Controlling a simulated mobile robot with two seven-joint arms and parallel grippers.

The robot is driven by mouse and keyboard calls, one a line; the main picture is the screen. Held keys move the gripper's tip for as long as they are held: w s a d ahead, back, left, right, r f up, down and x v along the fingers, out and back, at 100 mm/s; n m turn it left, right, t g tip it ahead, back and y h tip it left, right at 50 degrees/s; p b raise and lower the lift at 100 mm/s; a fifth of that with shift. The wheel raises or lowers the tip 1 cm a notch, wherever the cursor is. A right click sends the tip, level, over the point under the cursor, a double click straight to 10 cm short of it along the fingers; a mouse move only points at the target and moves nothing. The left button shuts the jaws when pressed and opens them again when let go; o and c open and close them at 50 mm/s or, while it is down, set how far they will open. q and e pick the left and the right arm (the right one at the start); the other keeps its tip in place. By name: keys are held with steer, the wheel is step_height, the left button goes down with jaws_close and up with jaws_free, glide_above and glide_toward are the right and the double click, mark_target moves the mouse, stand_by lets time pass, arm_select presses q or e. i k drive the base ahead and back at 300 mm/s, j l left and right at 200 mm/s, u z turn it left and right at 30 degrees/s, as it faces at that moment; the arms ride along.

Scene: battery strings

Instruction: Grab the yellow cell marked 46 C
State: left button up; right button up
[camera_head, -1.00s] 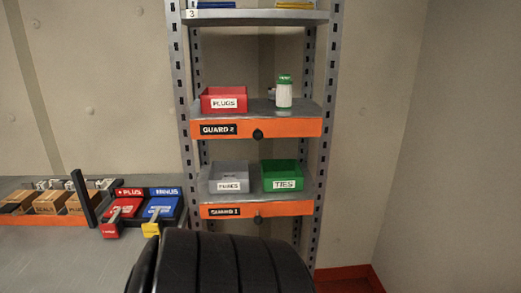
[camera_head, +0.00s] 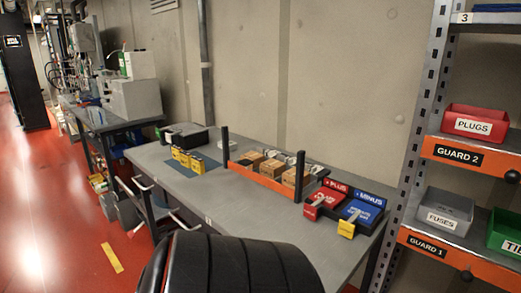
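Several yellow cells (camera_head: 194,160) stand in a row on a blue-grey mat (camera_head: 207,171) on the grey table (camera_head: 225,210). They are small in the picture. I cannot read their markings, so I cannot tell which one is 46 C. Neither of my grippers is in view.
On the table are a dark case (camera_head: 186,136), an orange-fronted rack of boxes (camera_head: 262,180), and a red PLUS block (camera_head: 326,200) and blue MINUS block (camera_head: 360,212). A shelf unit (camera_head: 413,160) stands at right. The red floor (camera_head: 60,210) at left has free room.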

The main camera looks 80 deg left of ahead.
mark_target(176, 149)
steer(key=u, duration=3.65)
steer(key=i+u, duration=0.4)
steer(key=i, duration=1.4)
steer(key=i+j, duration=0.1)
steer(key=i, duration=0.95)
steer(key=i+z, duration=0.1)
steer(key=i, duration=1)
steer(key=i+j, duration=0.15)
steer(key=i, duration=0.9)
steer(key=i+z, duration=0.15)
steer(key=z, duration=1.45)
